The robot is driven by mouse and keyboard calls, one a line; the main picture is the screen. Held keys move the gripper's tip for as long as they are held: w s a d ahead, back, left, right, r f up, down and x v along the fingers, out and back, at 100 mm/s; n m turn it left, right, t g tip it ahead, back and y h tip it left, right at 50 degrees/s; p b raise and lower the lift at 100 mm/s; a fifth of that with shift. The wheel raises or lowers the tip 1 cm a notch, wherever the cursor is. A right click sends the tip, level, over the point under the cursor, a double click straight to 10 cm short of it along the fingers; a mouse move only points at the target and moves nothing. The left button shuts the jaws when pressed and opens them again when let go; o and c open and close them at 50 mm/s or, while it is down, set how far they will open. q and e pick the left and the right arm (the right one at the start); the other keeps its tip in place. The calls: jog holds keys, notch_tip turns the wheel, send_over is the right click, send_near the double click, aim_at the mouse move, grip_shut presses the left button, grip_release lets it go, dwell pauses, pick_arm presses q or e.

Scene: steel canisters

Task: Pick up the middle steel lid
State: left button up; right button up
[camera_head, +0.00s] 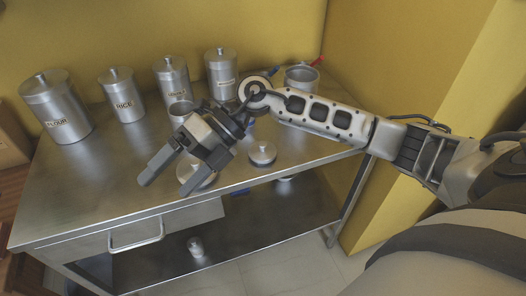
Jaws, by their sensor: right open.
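A round steel lid with a knob (262,153) lies on the table near its front edge, right of my right gripper. Another round steel lid (205,182) lies below my right gripper and is partly hidden by it. I cannot tell for sure which lid is the middle one. My right gripper (166,184) is open and empty, with its fingers pointing down and left above the table. Contact with the partly hidden lid cannot be made out. My left gripper is not in view.
Several lidded steel canisters stand along the back, including the flour canister (57,112) and rice canister (124,98). A pot (301,79) is back right. The steel table (95,185) is clear at front left.

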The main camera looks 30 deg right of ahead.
jog(key=w+d+r+m+t+h, duration=0.1)
jog(key=w+d+h, duration=0.2)
jog(key=d+h, duration=0.55)
jog(key=w+d+r+t+h, duration=0.1)
jog(key=w+d+r+h, duration=0.2)
jog(key=d, duration=1.1)
send_over(263, 144)
jog(key=shift+h, duration=0.45)
jog(key=f, duration=1.1)
jog(key=shift+s+d+p, duration=0.1)
jog(key=shift+s+p, duration=0.15)
jog(key=shift+p, duration=0.1)
jog(key=shift+w+f+p, duration=0.2)
jog(key=shift+f+p, duration=0.05)
jog(key=shift+f, duration=1.2)
jog(key=shift+w+f+p, duration=0.15)
jog(key=shift+f+p, duration=0.1)
jog(key=shift+f, duration=1.15)
jog(key=c, duration=1.1)
